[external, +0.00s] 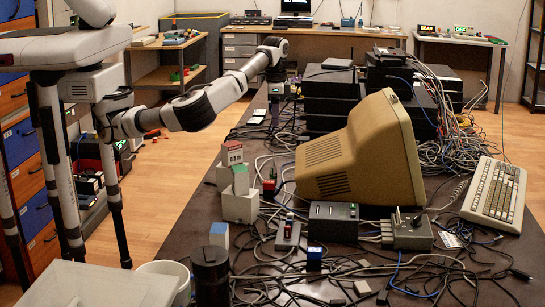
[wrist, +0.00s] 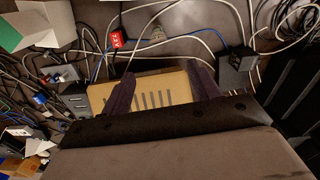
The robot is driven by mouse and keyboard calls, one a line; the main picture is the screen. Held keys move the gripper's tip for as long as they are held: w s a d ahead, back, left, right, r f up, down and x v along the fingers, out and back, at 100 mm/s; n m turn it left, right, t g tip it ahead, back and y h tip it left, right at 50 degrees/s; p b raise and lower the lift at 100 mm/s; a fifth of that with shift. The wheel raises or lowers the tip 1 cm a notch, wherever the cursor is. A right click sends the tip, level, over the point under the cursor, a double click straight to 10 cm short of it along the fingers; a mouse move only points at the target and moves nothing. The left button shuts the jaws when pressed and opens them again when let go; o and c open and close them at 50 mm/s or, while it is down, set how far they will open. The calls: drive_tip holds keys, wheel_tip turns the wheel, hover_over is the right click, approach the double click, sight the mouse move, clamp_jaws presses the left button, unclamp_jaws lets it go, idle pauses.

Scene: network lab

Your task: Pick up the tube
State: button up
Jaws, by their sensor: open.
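I cannot pick out the tube for certain in either view. A dark upright cylinder (external: 210,275) stands at the near left edge of the table in the external view, but I cannot tell whether it is the tube. My gripper (external: 275,120) points down over the far left part of the table, well away from that cylinder. In the wrist view my gripper (wrist: 161,70) shows two dark purple fingers spread apart, with nothing seen held. A tan slotted thing (wrist: 150,95) lies below and between them. My own wrist hides the lower part of that view.
A beige monitor (external: 360,155) stands mid-table, with a keyboard (external: 494,193) to its right. Black stacked boxes (external: 335,95) are right of my gripper. White blocks (external: 240,205) stand at the left. Tangled cables cover much of the table. A white bucket (external: 165,270) is at the near left.

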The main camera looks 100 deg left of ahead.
approach(273, 168)
drive_tip(key=shift+w+a, duration=0.25)
drive_tip(key=shift+a, duration=0.75)
drive_tip(key=shift+s+d+f+p, duration=0.15)
drive_tip(key=shift+f+p, duration=0.3)
drive_tip(key=shift+f, duration=0.85)
drive_tip(key=shift+s+f+p, duration=0.15)
drive_tip(key=shift+f+p, duration=0.25)
drive_tip(key=shift+f, duration=0.9)
drive_tip(key=c, duration=1.3)
